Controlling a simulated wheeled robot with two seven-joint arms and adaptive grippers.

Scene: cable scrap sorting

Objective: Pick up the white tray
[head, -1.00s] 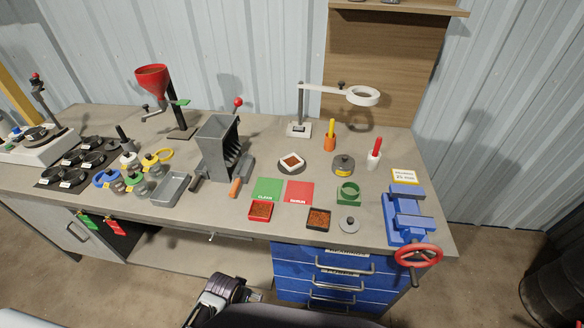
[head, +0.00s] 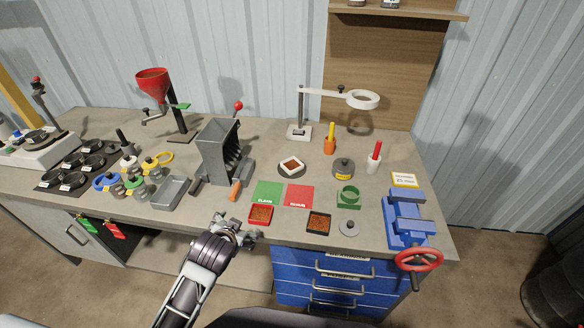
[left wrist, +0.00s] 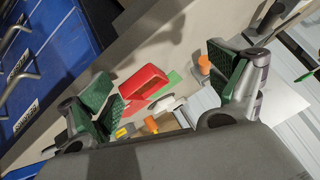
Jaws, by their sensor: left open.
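The white tray (head: 292,161) is a small square dish with red-brown granules in it. It sits on a dark round base on the bench, behind the red mat. In the left wrist view the white tray (left wrist: 166,104) shows small, beyond the red tray and between my fingers. My left gripper (head: 236,229) is open and empty at the bench's front edge, in front and to the left of the white tray and well apart from it. Its green-padded fingers show in the left wrist view (left wrist: 163,88). My right gripper is not in view.
A red tray (head: 260,213) of granules lies just right of my left gripper. The green mat (head: 267,193), red mat (head: 299,194) and a black tray (head: 319,222) lie nearby. A grey hopper machine (head: 217,150) stands to the left, a lamp stand (head: 300,131) behind.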

